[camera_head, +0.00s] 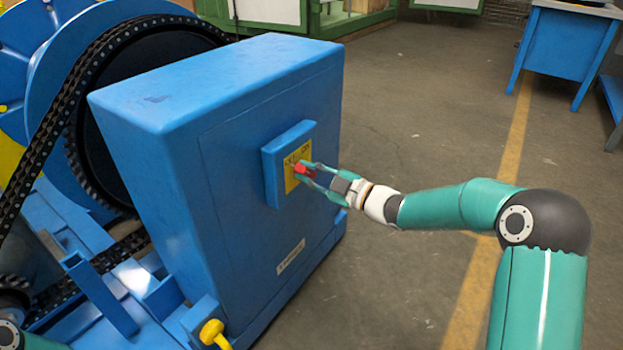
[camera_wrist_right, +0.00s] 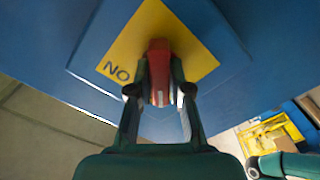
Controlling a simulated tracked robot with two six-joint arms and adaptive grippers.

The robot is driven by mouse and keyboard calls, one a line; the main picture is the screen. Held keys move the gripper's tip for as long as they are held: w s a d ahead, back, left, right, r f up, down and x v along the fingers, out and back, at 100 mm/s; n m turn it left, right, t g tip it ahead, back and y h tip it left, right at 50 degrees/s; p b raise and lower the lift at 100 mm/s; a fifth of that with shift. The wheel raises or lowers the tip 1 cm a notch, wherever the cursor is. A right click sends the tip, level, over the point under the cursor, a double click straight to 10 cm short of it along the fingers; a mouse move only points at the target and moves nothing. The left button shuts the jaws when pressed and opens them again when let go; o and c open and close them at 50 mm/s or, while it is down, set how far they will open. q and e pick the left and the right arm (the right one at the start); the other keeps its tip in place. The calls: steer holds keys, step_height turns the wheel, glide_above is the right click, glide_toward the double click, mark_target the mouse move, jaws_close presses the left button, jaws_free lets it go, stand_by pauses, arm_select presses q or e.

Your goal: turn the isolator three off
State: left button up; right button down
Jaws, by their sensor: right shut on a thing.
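A red switch handle (camera_head: 303,169) stands out from a yellow plate (camera_head: 293,172) on a small blue box (camera_head: 271,178) on the cabinet's right-hand face. My right gripper (camera_head: 306,172) is shut on the red handle. In the right wrist view the two fingers (camera_wrist_right: 159,92) press the red handle (camera_wrist_right: 159,68) from both sides. The yellow plate (camera_wrist_right: 195,50) carries dark letters that read NO from this view, at its lower left. No number on the switch is legible. My left gripper is not in view.
The big blue cabinet (camera_head: 215,75) stands beside a large wheel with a black chain (camera_head: 50,130). A yellow knob (camera_head: 213,333) sticks out at the cabinet's foot. A white label (camera_head: 290,257) is low on it.

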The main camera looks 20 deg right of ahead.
steer(key=shift+d+f, duration=0.1)
stand_by(0.4)
steer(key=c, duration=1.2)
jaws_free()
steer(key=shift+w+f, duration=0.1)
steer(key=shift+o, duration=0.6)
steer(key=v, duration=1.2)
